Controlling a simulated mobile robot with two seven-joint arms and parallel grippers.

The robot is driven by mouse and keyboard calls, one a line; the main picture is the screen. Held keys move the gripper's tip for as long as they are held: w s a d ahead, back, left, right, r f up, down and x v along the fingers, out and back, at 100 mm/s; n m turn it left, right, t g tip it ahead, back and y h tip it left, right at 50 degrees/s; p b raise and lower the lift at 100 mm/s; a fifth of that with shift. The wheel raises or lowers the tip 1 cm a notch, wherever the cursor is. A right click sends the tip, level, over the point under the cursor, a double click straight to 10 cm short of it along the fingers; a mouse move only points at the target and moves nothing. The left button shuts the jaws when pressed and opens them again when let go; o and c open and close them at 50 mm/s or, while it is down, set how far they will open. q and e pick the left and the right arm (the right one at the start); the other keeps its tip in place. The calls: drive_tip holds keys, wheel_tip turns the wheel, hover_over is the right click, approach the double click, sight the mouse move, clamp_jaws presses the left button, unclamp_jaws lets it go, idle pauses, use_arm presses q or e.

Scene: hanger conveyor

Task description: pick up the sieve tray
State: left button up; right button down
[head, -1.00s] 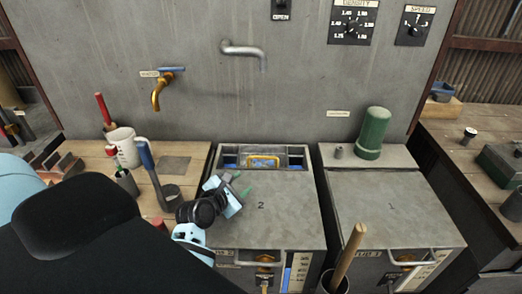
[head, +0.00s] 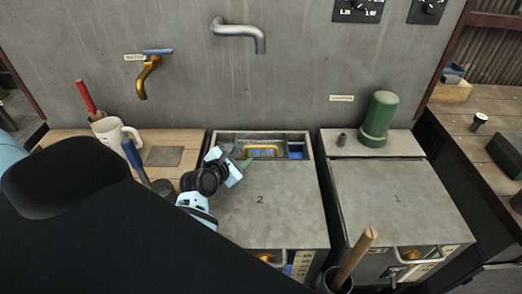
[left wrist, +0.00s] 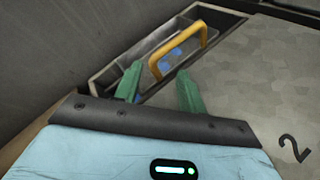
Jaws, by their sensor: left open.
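The sieve tray, seen by its yellow handle (head: 262,148), sits in the recessed slot (head: 307,137) at the back of box 2. In the left wrist view the yellow handle (left wrist: 178,48) arches over the slot, with blue showing below it. My left gripper (head: 243,166) is at the slot's front left corner. Its green fingers (left wrist: 158,82) are open and empty, short of the handle and apart from it. The tray's lower part is hidden inside the slot. My right gripper is not in view.
Box 2's grey lid (head: 260,205) is flat and clear. Box 1 (head: 395,200) stands to the right with a green cylinder (head: 380,120) behind. A white mug (head: 113,132) and a blue-handled tool (head: 134,158) stand left. A grey spout (head: 238,32) juts from the wall above.

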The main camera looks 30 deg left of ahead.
sight(248, 147)
use_arm(q)
drive_tip(key=shift+x, duration=2.7)
drive_tip(key=shift+a, duration=0.15)
clamp_jaws()
drive_tip(key=shift+f, duration=0.1)
